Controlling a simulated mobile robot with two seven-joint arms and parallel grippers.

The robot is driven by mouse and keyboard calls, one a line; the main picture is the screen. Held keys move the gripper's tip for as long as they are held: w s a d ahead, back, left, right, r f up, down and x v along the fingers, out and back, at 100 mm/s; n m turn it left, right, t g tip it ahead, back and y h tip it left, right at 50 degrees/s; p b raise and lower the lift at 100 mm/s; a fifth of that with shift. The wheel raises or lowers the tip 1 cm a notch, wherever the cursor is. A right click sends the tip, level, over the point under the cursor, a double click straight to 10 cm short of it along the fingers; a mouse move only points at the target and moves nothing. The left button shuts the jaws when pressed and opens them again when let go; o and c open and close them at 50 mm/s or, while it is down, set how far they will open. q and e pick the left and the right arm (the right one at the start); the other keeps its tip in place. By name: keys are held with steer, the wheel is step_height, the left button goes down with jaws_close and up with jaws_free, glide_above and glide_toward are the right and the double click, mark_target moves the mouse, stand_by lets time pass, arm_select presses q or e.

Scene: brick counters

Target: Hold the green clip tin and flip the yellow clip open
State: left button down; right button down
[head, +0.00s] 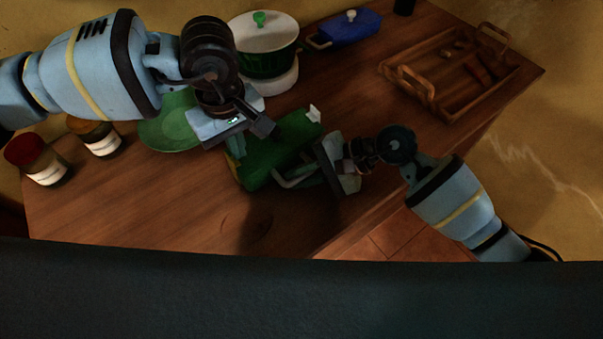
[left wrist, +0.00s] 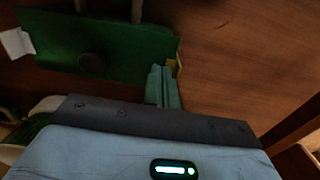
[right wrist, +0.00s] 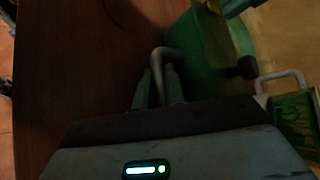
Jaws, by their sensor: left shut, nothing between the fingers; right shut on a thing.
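The green clip tin (head: 268,160) is above the wooden counter, with a pale handle (head: 291,182) on its near side. My right gripper (right wrist: 157,85) is shut on this handle, which also shows in the right wrist view (right wrist: 170,56). In the left wrist view the yellow clip (left wrist: 174,67) sits at one end of the tin (left wrist: 120,50), and a white clip (left wrist: 15,43) at the other. My left gripper (left wrist: 161,75) is shut and empty, its tips right beside the yellow clip; I cannot tell whether they touch. In the head view my left gripper mostly hides that end.
A green plate (head: 170,130) and two jars (head: 38,160) are at the left. A lidded green pot (head: 265,60) and a blue dish (head: 350,28) are at the back. A wooden tray (head: 440,100) is at the right. The front counter is clear.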

arm_select(q)
steer(key=shift+s+a, duration=0.1)
stand_by(0.4)
steer(key=shift+s+a, duration=0.85)
steer(key=shift+a, duration=0.2)
steer(key=shift+s+a, duration=0.1)
step_height(320, 180, up, 7)
steer(key=shift+s+a, duration=0.3)
steer(key=shift+a, duration=0.05)
stand_by(1.3)
arm_select(e)
steer(key=c, duration=1.4)
jaws_free()
arm_select(q)
steer(key=shift+f, duration=0.1)
arm_select(e)
steer(key=shift+o, duration=0.2)
steer(key=shift+f, duration=0.1)
steer(key=shift+f, duration=0.15)
